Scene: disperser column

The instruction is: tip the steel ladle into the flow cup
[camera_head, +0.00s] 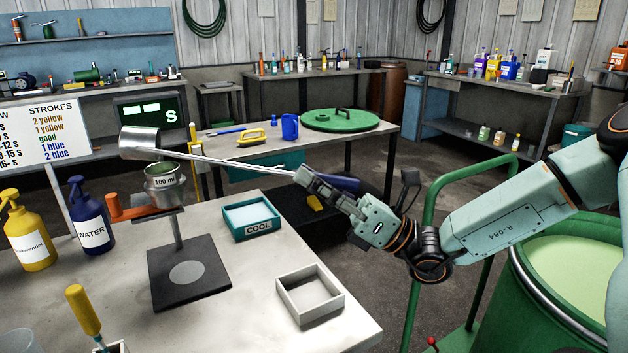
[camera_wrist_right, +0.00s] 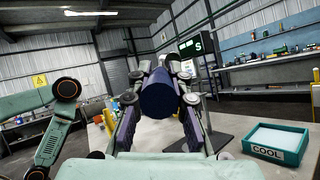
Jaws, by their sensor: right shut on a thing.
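The steel ladle (camera_head: 140,143) is held up by its long thin handle, with its bowl just above and slightly left of the flow cup. The bowl looks tilted; I cannot see into it or see any stream. The flow cup (camera_head: 164,186), marked 100 ml, sits in a stand over a dark base plate (camera_head: 190,273), and green shows inside its rim. My right gripper (camera_head: 318,185) is shut on the ladle's dark blue grip, whose round end fills the middle of the right wrist view (camera_wrist_right: 160,94). My left gripper is in neither view.
An orange handle (camera_head: 132,208) sticks out beside the cup. Blue WATER (camera_head: 90,222) and yellow (camera_head: 30,232) pump bottles stand left. The COOL tray (camera_head: 249,218) and an empty white tray (camera_head: 309,296) lie right. A green drum (camera_head: 535,300) stands right of the bench.

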